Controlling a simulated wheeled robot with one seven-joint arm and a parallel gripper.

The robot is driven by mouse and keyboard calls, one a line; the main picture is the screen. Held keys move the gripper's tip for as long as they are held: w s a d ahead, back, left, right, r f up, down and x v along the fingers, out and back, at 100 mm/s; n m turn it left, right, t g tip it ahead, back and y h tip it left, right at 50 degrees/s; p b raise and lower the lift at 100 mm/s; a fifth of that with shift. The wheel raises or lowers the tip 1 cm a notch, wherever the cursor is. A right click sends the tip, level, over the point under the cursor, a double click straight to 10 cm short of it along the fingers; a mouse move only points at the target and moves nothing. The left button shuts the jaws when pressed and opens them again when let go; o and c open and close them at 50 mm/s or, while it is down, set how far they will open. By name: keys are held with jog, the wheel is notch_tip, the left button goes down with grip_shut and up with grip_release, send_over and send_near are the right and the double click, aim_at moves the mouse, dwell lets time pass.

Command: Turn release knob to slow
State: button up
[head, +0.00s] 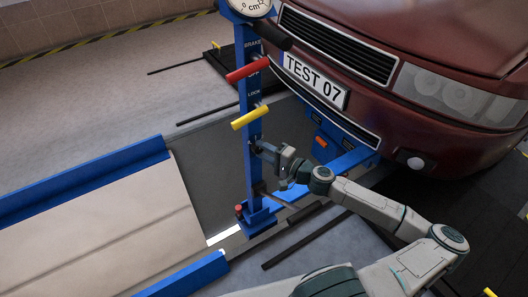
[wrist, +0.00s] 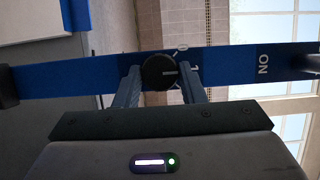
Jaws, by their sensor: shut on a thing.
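The release knob (wrist: 158,72) is a round black dial with a pale pointer line, set on the blue column (wrist: 90,73). In the wrist view the line lies level, pointing right. Pale marks, among them a "1", show beside its right edge, partly hidden by a finger. My gripper (wrist: 160,80) is shut on the knob, one finger on each side. In the head view my gripper (head: 264,150) reaches the blue column (head: 252,115) from the right, below the yellow lever. The knob is too small there to make out.
A red lever (head: 247,71) and a yellow lever (head: 250,117) stick out of the column above my gripper. A dark red car (head: 430,40) with plate "TEST 07" stands close on the right. A blue-edged ramp (head: 100,225) lies at left.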

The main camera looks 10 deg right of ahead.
dwell(0.3)
jog(key=o, duration=1)
jog(key=shift+d, duration=0.1)
jog(key=p+v, duration=0.2)
jog(key=v, duration=1.1)
jog(key=shift+s+d, duration=0.2)
jog(key=shift+s, duration=0.2)
